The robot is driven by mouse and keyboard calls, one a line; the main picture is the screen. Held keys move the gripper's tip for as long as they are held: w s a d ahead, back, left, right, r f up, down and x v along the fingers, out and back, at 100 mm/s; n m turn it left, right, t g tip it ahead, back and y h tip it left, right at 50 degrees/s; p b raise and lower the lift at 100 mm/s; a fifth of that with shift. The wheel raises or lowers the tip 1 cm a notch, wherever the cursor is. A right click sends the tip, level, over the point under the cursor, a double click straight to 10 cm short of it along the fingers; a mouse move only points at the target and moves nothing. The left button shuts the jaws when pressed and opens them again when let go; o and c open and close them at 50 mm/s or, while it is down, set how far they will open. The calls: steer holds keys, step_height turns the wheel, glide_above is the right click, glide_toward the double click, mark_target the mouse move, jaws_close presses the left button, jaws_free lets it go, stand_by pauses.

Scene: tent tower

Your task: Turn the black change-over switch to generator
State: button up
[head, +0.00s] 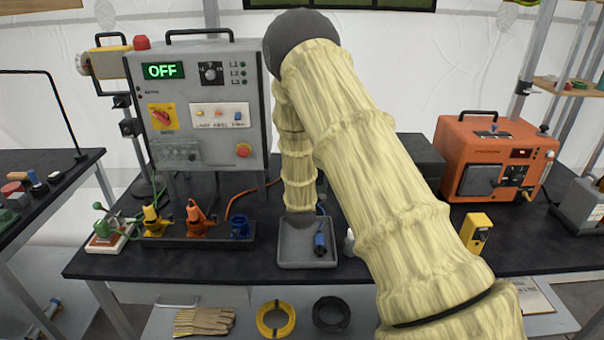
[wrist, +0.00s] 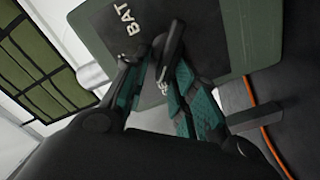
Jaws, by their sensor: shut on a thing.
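In the wrist view a dark grey-green switch box (wrist: 230,40) with rounded corners fills the top middle. White letters "BAT" stand at its upper left, and partly covered letters starting "GE" lie lower, between my fingers. My gripper (wrist: 158,65), with dark fingers and teal pads, is at the face of this box. It is shut on the black change-over switch (wrist: 171,48), whose dark handle shows between the fingertips. The fingers hide much of the switch, so I cannot tell its exact setting. In the head view my arm hides the gripper and the switch.
A grey control panel (head: 185,98) reading OFF stands left of my arm. An orange generator-like unit (head: 497,158) is at right. On the black bench (head: 370,262) are a grey tray (head: 305,264), colored clamps (head: 195,222) and a yellow device (head: 476,230). An orange cable (wrist: 265,125) runs beside the box.

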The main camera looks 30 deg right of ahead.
steer(key=shift+a+f+n+b, duration=0.1)
steer(key=shift+f+n+b, duration=0.1)
steer(key=shift+n, duration=0.35)
steer(key=shift+a+f+n+b, duration=0.1)
steer(key=shift+n+b, duration=0.1)
steer(key=shift+n, duration=0.35)
steer(key=o, duration=0.7)
steer(key=shift+c, duration=0.2)
steer(key=v, duration=1.2)
steer(key=shift+d, duration=0.1)
